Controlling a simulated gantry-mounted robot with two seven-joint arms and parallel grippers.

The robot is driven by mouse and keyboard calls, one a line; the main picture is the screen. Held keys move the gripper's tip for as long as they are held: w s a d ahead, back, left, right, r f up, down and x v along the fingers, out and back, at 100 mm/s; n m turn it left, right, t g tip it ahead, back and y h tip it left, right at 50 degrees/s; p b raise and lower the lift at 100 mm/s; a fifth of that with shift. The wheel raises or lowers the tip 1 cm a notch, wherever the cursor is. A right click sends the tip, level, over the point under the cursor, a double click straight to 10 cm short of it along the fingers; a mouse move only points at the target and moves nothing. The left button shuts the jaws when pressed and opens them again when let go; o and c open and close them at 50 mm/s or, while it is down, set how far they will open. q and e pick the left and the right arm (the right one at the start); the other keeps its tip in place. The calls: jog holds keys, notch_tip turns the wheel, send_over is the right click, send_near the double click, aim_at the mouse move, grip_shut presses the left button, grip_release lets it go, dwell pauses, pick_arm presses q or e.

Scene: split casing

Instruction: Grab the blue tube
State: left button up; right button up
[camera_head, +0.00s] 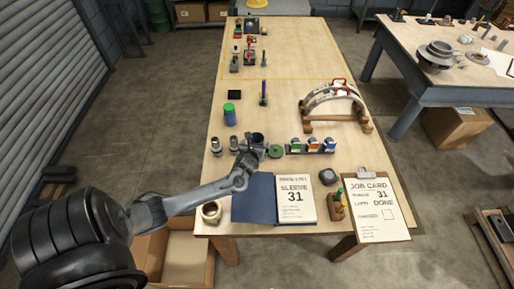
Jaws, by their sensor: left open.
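A short blue tube with a green top (229,116) stands upright on the left side of the wooden table, beyond my left gripper. My left arm comes in from the left over the table's near edge. My left gripper (258,146) is open above the table, to the right of and nearer than the blue tube, and apart from it. The gripper is small here, and I see nothing clearly held in it. My right gripper is not in view.
Two small grey cylinders (217,147) stand just in front of the blue tube. A green round piece (275,152) and a rack of small bottles (311,146) are right of my gripper. An open book (295,198) lies in front. A curved casing (336,101) stands at right.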

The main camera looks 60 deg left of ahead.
aim_at(258, 135)
pick_arm(q)
jog(key=w+a, duration=0.1)
jog(key=w+a+f, duration=0.1)
jog(key=a, duration=0.1)
jog(key=shift+w+a, duration=0.25)
jog(key=shift+w+a+f, duration=0.25)
jog(key=shift+w+f, duration=0.05)
jog(key=shift+f, duration=0.05)
jog(key=c, duration=1.3)
jog(key=shift+c, duration=0.2)
jog(key=shift+r, duration=0.15)
